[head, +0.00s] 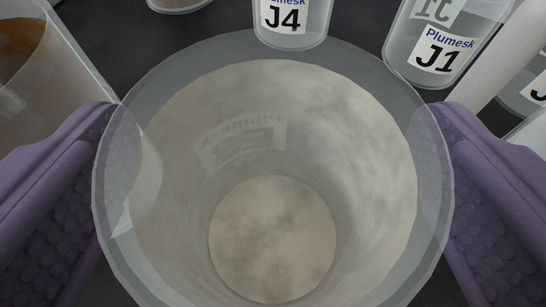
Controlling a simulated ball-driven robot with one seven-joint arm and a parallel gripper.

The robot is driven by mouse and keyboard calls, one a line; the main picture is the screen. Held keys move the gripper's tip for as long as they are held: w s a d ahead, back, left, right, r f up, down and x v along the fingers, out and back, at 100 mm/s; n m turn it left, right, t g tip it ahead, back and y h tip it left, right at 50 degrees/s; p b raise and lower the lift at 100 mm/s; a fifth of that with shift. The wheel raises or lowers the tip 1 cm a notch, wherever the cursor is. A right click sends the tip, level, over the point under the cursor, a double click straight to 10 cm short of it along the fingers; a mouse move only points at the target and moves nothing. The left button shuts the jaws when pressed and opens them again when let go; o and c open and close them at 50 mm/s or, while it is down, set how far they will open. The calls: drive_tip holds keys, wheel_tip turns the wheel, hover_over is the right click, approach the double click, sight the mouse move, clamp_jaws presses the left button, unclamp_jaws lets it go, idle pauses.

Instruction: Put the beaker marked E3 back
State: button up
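A large clear beaker (273,75) fills the middle of the head view, seen from above into its open mouth. A pale, mottled grey surface shows inside it, with a round bottom. Its label (240,140) shows faintly and mirrored through the wall; "Plumesk" and an E can be made out, but the digit is unclear. My gripper (273,135) has one purple finger on each side of the beaker, both against its wall, and is shut on it. The beaker's lower outside and whatever is under it are hidden.
A clear vessel marked J4 (290,22) stands just beyond the beaker's far rim. A vessel marked J1 (437,45) stands at the upper right, beside a pale bar (512,50). A clear container with brown contents (30,75) is at the upper left. Dark surface (125,40) shows between them.

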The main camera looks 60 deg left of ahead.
drive_tip(key=p+v, duration=0.2)
drive_tip(key=v, duration=1)
drive_tip(key=w+d+r+m+t+h, duration=0.1)
drive_tip(key=w+d+r+t+h, duration=0.15)
drive_tip(key=w+r, duration=0.45)
drive_tip(key=w+d+r+m+t+h, duration=0.1)
drive_tip(key=w+d+r+t, duration=0.25)
drive_tip(key=w+r, duration=0.4)
drive_tip(key=w+d+r+m+t+h, duration=0.1)
drive_tip(key=w+d+r+m+h, duration=0.15)
drive_tip(key=d+r, duration=0.45)
drive_tip(key=w+d+r+m+t+h, duration=0.1)
drive_tip(key=w+d+r+m+h, duration=0.15)
drive_tip(key=r, duration=0.85)
drive_tip(key=s+d+r+m+h, duration=0.1)
drive_tip(key=s+d+r, duration=0.15)
drive_tip(key=r, duration=0.35)
drive_tip(key=s+d+r+m+t+h, duration=0.1)
drive_tip(key=d+r, duration=0.3)
drive_tip(key=r, duration=0.3)
drive_tip(key=s+d+r+m+h, duration=0.1)
drive_tip(key=s+d+r, duration=0.1)
drive_tip(key=d+r, duration=0.3)
drive_tip(key=s+d+r+m, duration=0.2)
drive_tip(key=s+r, duration=0.9)
drive_tip(key=r, duration=0.2)
drive_tip(key=shift+s+d+m, duration=0.15)
drive_tip(key=shift+s+m, duration=0.15)
drive_tip(key=shift+s, duration=0.1)
